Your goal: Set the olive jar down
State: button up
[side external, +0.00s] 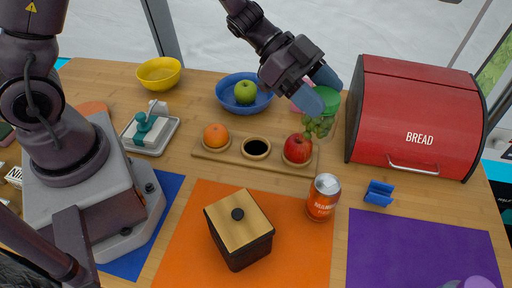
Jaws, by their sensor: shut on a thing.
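The olive jar (320,124) is a clear jar with green olives inside and a green lid (328,99). It is near the front left of the red bread bin, behind the red apple. My gripper (316,90) reaches down from the upper left, shut on the olive jar near its lid. The jar looks close to upright. Its base is partly hidden behind the apple, and I cannot tell whether it touches the table.
A blue bowl (226,98) stands behind. The red bread bin (415,110) is right. A can (323,197), blue clip (379,193) and box (240,228) stand in front.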

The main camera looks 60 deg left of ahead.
jog(key=s+a, duration=0.4)
jog(key=a, duration=1)
notch_tip(320, 180, down, 14)
jog(key=shift+m+g, duration=0.3)
jog(key=shift+f, duration=0.2)
jog(key=o, duration=1.3)
